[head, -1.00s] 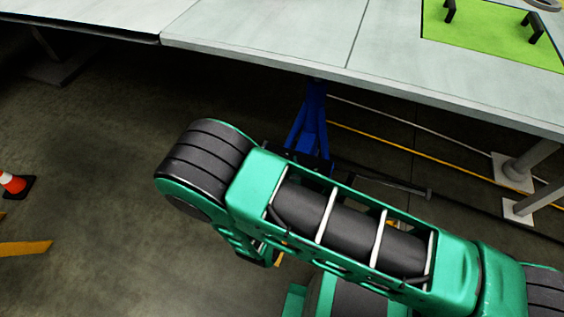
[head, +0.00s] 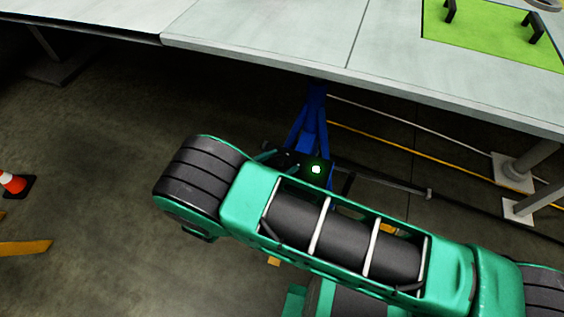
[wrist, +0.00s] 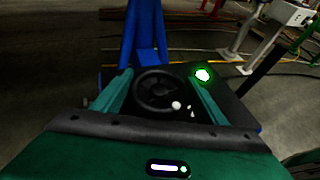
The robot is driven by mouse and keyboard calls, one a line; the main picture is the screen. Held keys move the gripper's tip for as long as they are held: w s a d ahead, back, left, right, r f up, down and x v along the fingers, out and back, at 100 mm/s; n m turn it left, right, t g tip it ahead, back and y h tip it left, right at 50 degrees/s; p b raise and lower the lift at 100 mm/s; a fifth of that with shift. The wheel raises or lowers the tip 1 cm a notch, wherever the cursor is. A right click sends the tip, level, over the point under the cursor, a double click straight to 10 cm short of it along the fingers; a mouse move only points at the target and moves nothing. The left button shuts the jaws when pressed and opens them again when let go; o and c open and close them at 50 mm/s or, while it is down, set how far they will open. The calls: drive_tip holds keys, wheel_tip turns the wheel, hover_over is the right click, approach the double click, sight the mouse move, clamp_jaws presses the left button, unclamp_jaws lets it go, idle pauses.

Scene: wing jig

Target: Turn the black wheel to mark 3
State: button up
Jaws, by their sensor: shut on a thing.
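The black wheel (wrist: 153,88) shows in the wrist view, a dark rim with spokes and a hub, in front of the foot of a blue stand (wrist: 146,56). A small pale spot (wrist: 176,105) shows at its lower right. My gripper (wrist: 161,77) has one green finger on each side of the wheel and is shut on it. A round green-white light (wrist: 203,75) glows on a dark panel right of the wheel; it also shows in the head view (head: 316,169). No mark numbers are readable.
A pale table (head: 290,40) with a green mat (head: 490,35) overhangs the blue stand (head: 310,120). A grey table leg (head: 524,165) stands at right. Cables run along the floor. An orange cone (head: 14,184) is at far left.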

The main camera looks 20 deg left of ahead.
drive_tip(key=shift+m+g+h, duration=0.6)
drive_tip(key=shift+m+h, duration=0.4)
drive_tip(key=o, duration=1.1)
drive_tip(key=shift+c, duration=0.2)
drive_tip(key=v, duration=1)
drive_tip(key=shift+s+a+r, duration=0.1)
drive_tip(key=shift+s+a, duration=0.05)
drive_tip(key=shift+a, duration=0.2)
